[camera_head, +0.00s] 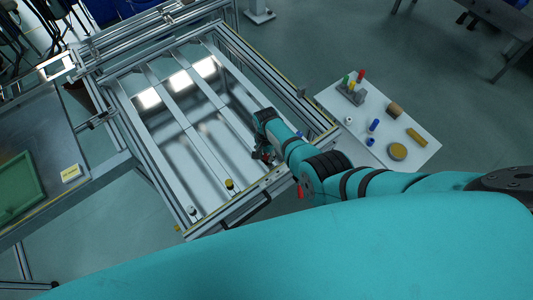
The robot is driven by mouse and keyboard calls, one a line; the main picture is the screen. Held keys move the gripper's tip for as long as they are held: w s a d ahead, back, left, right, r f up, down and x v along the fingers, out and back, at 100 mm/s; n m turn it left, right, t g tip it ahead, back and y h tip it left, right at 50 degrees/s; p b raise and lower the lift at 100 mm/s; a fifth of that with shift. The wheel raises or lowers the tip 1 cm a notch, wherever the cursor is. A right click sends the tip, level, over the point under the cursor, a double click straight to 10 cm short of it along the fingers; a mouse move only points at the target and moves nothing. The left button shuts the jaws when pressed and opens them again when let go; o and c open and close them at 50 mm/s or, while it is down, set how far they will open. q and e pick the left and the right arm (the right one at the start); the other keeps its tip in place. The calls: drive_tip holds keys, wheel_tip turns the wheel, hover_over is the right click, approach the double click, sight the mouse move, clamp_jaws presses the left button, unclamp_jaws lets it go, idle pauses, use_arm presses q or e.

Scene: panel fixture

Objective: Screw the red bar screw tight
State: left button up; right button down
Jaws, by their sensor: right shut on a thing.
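My right gripper (263,156) is at the near right part of the panel fixture, over the end of a metal bar. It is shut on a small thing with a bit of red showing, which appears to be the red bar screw. The gripper and wrist hide most of it, so I cannot tell how deep it sits. A yellow-topped dark screw (230,185) and a grey screw (193,210) stand at the ends of neighbouring bars. My left gripper is not in view.
The fixture's frame (260,65) surrounds a shiny panel. A small red part (299,191) shows beside my right arm. A white table (388,118) with coloured pegs and blocks stands right. A bench with a green tray (20,183) is left. My teal body parts fill the foreground.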

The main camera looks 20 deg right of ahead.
sight(266, 156)
drive_tip(key=shift+m, duration=0.6)
drive_tip(key=shift+w, duration=0.1)
drive_tip(key=c, duration=1.1)
unclamp_jaws()
drive_tip(key=shift+r, duration=3.75)
